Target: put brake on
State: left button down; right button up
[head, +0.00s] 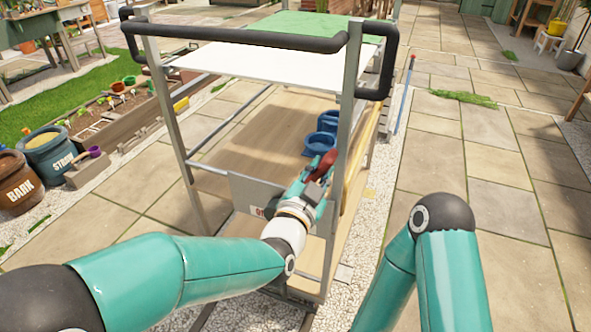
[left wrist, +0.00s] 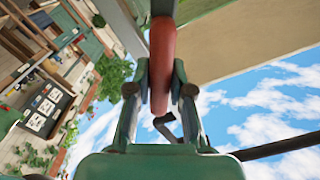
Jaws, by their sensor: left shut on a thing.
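The trolley has a grey metal frame, a black push handle (head: 250,39) and a wooden lower shelf (head: 245,135). A red brake lever (head: 325,165) is at the trolley's near right post. My left gripper (head: 315,184) reaches in at that post and is shut on the lever. In the left wrist view the red lever (left wrist: 162,50) runs between the two fingers of my left gripper (left wrist: 160,88). The lever's pivot is hidden. My right arm shows at the lower right of the head view, but its gripper is out of view.
The trolley's top carries a white board (head: 270,66) and a green sheet (head: 300,27). Bark (head: 18,183) and stone (head: 50,152) tubs stand at the left. Open paving lies right of the trolley.

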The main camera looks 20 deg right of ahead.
pick_arm(q)
jog(key=shift+s+d+f, duration=0.1)
jog(key=shift+s+f, duration=0.2)
jog(key=shift+f, duration=0.2)
jog(key=c, duration=1.1)
grip_release()
jog(key=shift+s+r, duration=0.15)
jog(key=shift+o, duration=0.3)
jog(key=shift+r, duration=0.15)
jog(key=shift+a, duration=0.25)
jog(key=v, duration=1.1)
jog(key=shift+s, duration=0.3)
jog(key=shift+a, duration=0.2)
